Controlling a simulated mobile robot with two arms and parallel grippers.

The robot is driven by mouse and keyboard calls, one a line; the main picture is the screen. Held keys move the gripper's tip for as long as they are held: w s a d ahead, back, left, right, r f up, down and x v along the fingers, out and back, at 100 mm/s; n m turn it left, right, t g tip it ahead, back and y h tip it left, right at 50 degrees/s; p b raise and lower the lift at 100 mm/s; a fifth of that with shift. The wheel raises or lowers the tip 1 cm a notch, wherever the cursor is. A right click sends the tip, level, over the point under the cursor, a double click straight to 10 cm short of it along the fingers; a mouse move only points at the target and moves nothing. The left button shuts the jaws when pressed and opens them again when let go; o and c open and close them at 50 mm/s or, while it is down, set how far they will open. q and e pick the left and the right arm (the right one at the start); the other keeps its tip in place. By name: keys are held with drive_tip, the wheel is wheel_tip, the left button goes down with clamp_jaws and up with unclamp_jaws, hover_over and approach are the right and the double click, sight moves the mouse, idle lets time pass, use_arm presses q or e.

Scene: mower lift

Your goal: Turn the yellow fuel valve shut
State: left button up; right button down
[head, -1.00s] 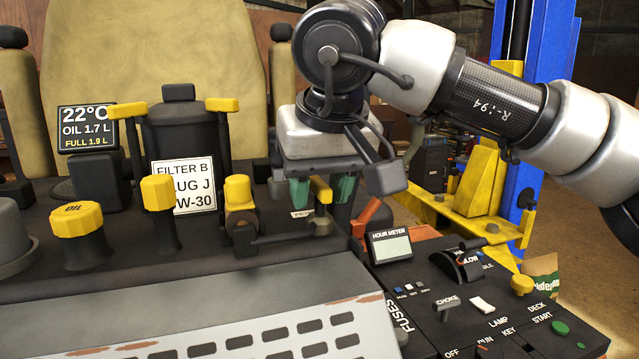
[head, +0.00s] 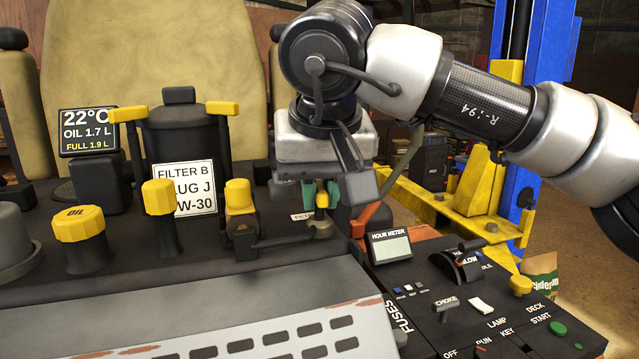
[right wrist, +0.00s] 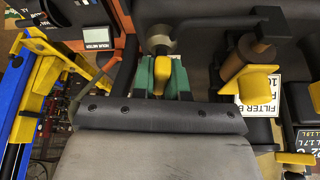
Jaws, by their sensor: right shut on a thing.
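The yellow fuel valve handle (head: 321,199) sits on a small brass-coloured valve body (head: 321,228) on the dark engine deck. The handle points from the valve body toward my gripper's palm. My left gripper is in neither view.
A black pipe runs left from the valve to a yellow-topped filter part (head: 239,197). An orange-red lever (head: 365,217) and the hour meter (head: 389,246) stand close on the right. The yellow oil cap (head: 79,223) is farther left.

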drive_tip(key=m+h+p, duration=0.1)
drive_tip(key=m+p, duration=0.1)
drive_tip(key=m, duration=0.2)
drive_tip(key=shift+r+h, duration=0.15)
drive_tip(key=shift+h, duration=0.25)
drive_tip(key=m+p, duration=0.1)
drive_tip(key=m, duration=0.1)
drive_tip(key=m+h, duration=0.1)
drive_tip(key=m, duration=0.2)
drive_tip(key=shift+g+h+p, duration=0.3)
drive_tip(key=shift+g+p, duration=0.1)
drive_tip(key=m+g+h+p, duration=0.1)
drive_tip(key=m+p, duration=0.1)
drive_tip(key=m, duration=0.2)
drive_tip(key=shift+p, duration=0.3)
drive_tip(key=shift+m+g+p, duration=0.5)
drive_tip(key=shift+m+p, duration=0.25)
drive_tip(key=shift+m, duration=0.65)
drive_tip(key=c, duration=1.1)
unclamp_jaws()
drive_tip(key=shift+c, duration=0.2)
drive_tip(key=shift+h, duration=0.3)
